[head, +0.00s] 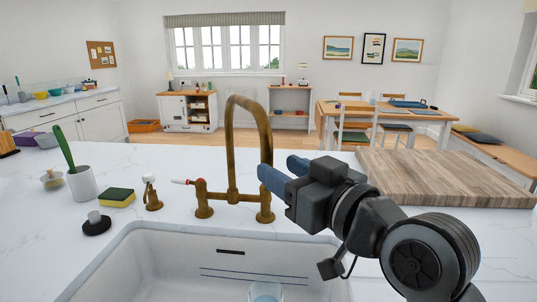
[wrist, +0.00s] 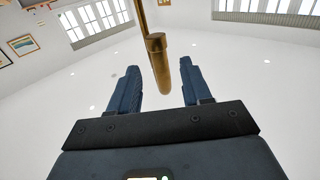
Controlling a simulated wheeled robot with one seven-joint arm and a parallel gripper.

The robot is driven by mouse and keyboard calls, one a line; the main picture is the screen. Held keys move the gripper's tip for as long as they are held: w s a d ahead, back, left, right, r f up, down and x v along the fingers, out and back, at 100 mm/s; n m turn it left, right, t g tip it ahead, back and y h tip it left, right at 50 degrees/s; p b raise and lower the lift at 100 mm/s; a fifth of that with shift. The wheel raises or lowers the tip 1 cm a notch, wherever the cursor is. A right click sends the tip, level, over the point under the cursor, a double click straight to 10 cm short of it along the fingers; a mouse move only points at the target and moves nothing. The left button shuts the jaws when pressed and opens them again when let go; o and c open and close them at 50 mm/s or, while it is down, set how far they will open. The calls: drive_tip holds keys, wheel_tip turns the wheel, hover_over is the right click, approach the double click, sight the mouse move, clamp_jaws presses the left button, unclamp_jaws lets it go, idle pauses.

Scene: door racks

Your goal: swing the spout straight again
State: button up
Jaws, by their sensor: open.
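The brass spout (head: 231,135) rises from the tap body behind the sink and arches over to the right. Its downturned end is at the fingers of my gripper (head: 277,165), where its lower part is partly hidden. In the wrist view the spout's end (wrist: 161,78) shows between the two blue fingers of my gripper (wrist: 160,68), with a visible gap on each side. The fingers are apart and not closed on it. The tap's left valve (head: 204,200) has a red-tipped lever; the right valve (head: 265,207) stands below my gripper.
A white sink (head: 150,260) is in front of the tap, with a clear glass (head: 265,291) at its near edge. A wooden board (head: 440,180) lies right, behind my arm. A small brass fitting (head: 152,193), sponge (head: 117,197), black stopper (head: 96,224) and brush pot (head: 82,184) stand left.

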sight(271, 164)
drive_tip(key=p+x, duration=0.1)
drive_tip(key=x, duration=0.6)
drive_tip(key=shift+s, duration=0.1)
drive_tip(key=shift+d, duration=0.1)
clamp_jaws()
idle(0.4)
